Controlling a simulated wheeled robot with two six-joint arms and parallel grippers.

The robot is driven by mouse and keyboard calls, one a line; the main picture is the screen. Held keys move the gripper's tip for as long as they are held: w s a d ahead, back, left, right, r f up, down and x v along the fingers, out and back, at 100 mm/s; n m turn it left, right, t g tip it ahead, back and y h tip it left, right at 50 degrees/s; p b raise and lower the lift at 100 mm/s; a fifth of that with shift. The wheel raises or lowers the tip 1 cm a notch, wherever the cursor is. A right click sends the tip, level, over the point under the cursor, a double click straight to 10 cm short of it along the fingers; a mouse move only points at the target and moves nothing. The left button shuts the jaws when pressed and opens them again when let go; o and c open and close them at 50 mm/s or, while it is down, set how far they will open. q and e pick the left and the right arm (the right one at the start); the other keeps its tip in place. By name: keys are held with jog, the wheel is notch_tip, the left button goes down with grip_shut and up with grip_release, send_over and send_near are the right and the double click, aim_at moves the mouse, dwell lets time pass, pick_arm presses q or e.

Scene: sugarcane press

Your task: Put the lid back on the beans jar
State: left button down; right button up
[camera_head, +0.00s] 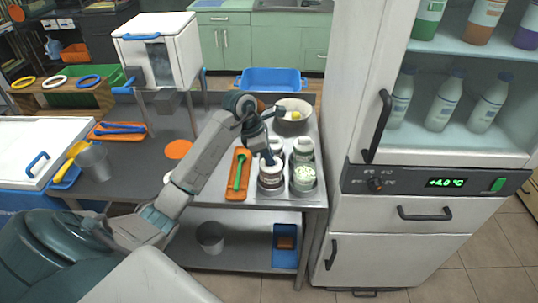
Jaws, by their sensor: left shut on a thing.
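Several jars stand in a metal rack at the right end of the steel table. The front left jar (271,184) has dark contents and a pale top. The front right jar (304,177) shows pale green contents. My left gripper (268,157) points down right over the front left jar, shut on what looks like its pale lid (270,165). The lid seems to be at the jar's mouth; I cannot tell whether it is seated. The gripper hides part of the jars behind. Which jar holds the beans is not readable. My right gripper is out of view.
A green-handled tool lies on an orange tray (238,174) left of the jars. A bowl (293,117) stands behind them. An orange disc (179,149) lies on the table (150,165). A tall fridge (350,100) stands close on the right.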

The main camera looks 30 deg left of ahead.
pick_arm(q)
jog(key=shift+b, duration=0.6)
dwell(1.2)
jog(key=shift+f+b, duration=0.2)
jog(key=shift+b, duration=0.5)
dwell(0.8)
jog(key=c, duration=1.3)
grip_release()
jog(key=shift+o, duration=0.5)
jog(key=o, duration=0.4)
jog(key=shift+c, duration=0.2)
jog(key=shift+r, duration=0.1)
jog(key=shift+r+p, duration=1.7)
jog(key=shift+r, duration=1.75)
